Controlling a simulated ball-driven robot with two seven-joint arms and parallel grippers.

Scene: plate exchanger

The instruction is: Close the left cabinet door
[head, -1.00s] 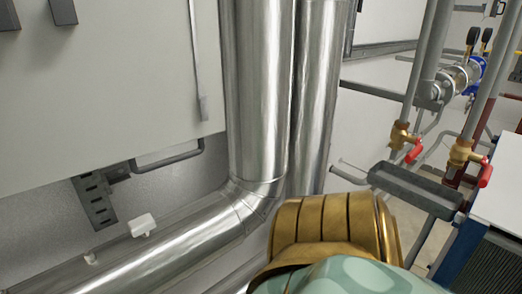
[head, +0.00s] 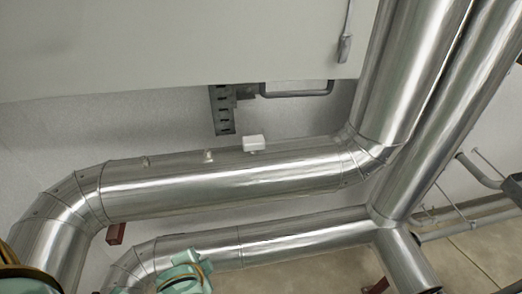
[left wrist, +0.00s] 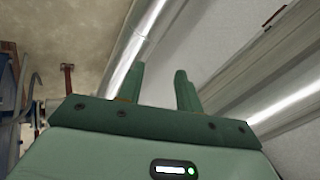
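A large pale grey panel (head: 170,40), which looks like the cabinet, fills the top of the head view. Only its lower part shows, so I cannot tell whether its left door is open or shut. A thin grey bar (head: 346,45) hangs on its right part. My left gripper (left wrist: 160,82) shows in the left wrist view with its two green fingers apart and nothing between them. Pale surfaces and shiny pipes lie beyond it, and it touches nothing that I can see. My right gripper is out of view.
Thick shiny pipes (head: 230,185) run across below the panel and rise at the right (head: 415,75). A slotted bracket (head: 221,110) and a dark loop bar (head: 297,91) sit under the panel's lower edge. Bare floor (head: 470,262) shows at lower right.

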